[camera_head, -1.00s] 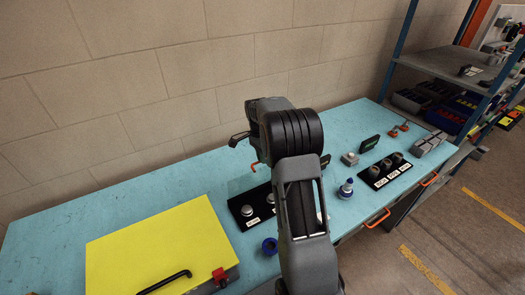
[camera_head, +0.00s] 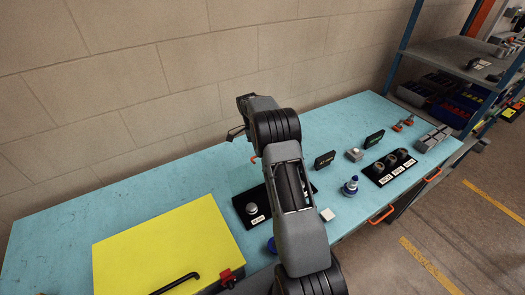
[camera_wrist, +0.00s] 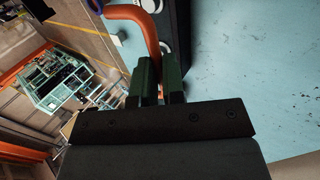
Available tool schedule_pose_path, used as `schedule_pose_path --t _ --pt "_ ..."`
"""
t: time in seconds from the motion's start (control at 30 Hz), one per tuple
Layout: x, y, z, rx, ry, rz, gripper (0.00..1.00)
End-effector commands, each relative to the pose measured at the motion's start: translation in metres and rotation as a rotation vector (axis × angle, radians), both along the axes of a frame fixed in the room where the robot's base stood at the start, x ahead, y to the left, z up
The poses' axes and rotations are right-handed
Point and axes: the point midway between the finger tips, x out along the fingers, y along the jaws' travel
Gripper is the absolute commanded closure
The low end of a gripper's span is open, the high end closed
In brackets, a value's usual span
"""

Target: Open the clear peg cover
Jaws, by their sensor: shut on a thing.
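My gripper (camera_head: 236,133) is over the bench, left of my arm's black joint. In the wrist view its dark green fingers (camera_wrist: 159,82) are close together at the lower end of a curved orange bar (camera_wrist: 144,28). The fingers appear closed on this bar. A small orange piece (camera_head: 254,160) also shows below my gripper in the head view. The black peg board (camera_head: 240,201) lies on the bench, with a silver peg (camera_head: 251,208) at its left; my arm hides much of the board. I cannot make out the clear cover's walls.
A yellow case (camera_head: 165,245) lies at the left of the blue bench (camera_head: 80,200). A blue-and-white fitting (camera_head: 350,187), a small black sign (camera_head: 325,160) and a second black board (camera_head: 390,167) stand to the right. The wall closes off the back.

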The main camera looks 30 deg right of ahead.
Motion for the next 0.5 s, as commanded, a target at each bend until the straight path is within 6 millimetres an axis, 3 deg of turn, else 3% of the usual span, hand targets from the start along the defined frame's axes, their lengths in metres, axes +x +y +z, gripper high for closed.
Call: schedule_pose_path --t 0.17,0.2,0.5 --pt "-0.002 -0.0006 -0.0045 0.001 0.008 -0.001 1.0" --pt "-0.002 -0.0007 -0.0045 0.001 0.008 -0.001 0.89" --pt "-0.001 -0.0007 -0.002 0.002 0.003 -0.001 0.64"
